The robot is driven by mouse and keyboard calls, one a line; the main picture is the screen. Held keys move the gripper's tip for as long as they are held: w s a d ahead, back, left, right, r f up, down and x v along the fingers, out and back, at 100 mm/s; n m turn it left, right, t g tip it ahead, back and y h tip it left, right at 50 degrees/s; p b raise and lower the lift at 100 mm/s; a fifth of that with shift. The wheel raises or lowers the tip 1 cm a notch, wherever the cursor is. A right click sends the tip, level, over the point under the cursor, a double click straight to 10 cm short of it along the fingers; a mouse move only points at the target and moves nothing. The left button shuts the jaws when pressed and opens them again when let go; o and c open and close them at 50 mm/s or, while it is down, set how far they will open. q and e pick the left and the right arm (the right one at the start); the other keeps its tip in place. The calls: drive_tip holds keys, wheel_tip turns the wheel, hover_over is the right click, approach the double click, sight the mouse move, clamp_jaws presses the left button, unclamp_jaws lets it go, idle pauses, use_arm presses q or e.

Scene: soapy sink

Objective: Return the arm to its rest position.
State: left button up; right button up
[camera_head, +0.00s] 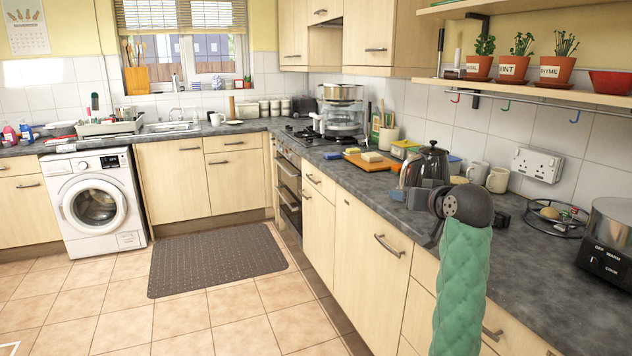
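My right arm comes up from the bottom right, in a green padded sleeve with a dark wrist joint. No held thing shows. My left gripper is not in view. The sink (170,127) is far off, under the window.
The grey worktop (545,270) runs along the right. A slow cooker (608,245), a wire rack (558,217) and mugs (497,180) stand on it. A shelf with potted herbs (530,90) is above. The tiled floor (110,310) is open, with a dark mat (215,262).

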drive_tip(key=s+a+f+n+g+h+p, duration=0.1)
drive_tip(key=s+a+f+g+p, duration=0.25)
drive_tip(key=s+f, duration=1.45)
drive_tip(key=s+a+f+n+g+h+p, duration=0.15)
drive_tip(key=s+a+f+g, duration=0.35)
drive_tip(key=s+f, duration=1.3)
use_arm(q)
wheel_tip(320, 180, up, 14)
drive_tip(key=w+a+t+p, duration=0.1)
drive_tip(key=p, duration=0.1)
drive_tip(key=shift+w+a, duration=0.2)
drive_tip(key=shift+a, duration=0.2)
use_arm(e)
drive_tip(key=s+f+g, duration=0.3)
drive_tip(key=s+f, duration=0.5)
drive_tip(key=s, duration=0.6)
drive_tip(key=shift+m, duration=0.45)
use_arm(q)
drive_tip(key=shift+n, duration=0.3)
use_arm(e)
drive_tip(key=shift+s+f+g, duration=0.1)
drive_tip(key=shift+s+g, duration=0.05)
drive_tip(key=shift+g, duration=0.1)
